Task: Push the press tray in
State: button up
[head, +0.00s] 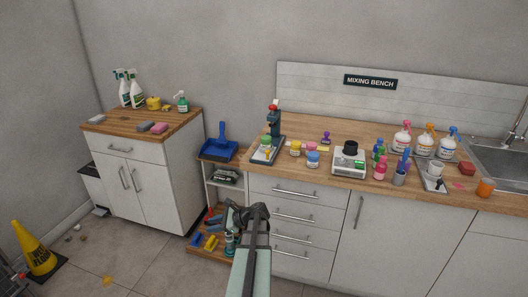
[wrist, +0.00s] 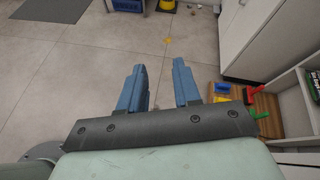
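The press (head: 273,120) is a dark green upright device at the left end of the mixing bench. Its pale tray (head: 262,155) reaches out from the press base toward the front edge, with a small green-capped jar (head: 265,142) on or just above it. How far the tray sticks out is hard to tell at this size. My gripper (head: 246,212) is low in front of the drawers, apart from the press. In the wrist view its two blue fingers (wrist: 160,88) are spread, with only floor between them. The press is not in the wrist view.
Small jars (head: 296,148) and a scale (head: 349,160) stand right of the press on the counter. An open shelf (head: 218,172) with a blue dustpan (head: 219,145) is left of the bench. A yellow wet-floor cone (head: 36,250) stands at far left.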

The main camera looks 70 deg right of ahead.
jog(key=s+d+r+m+t+h, duration=0.2)
jog(key=s+d+r+m+h, duration=0.2)
jog(key=s+d+r, duration=0.65)
jog(key=m+t+h, duration=0.2)
jog(key=m+h, duration=0.3)
send_near(264, 157)
notch_tip(264, 157, up, 4)
jog(key=s+a, duration=0.1)
jog(key=s, duration=0.2)
jog(key=x, duration=1.3)
jog(key=shift+a+f, duration=0.2)
jog(key=shift+c, duration=0.3)
grip_shut()
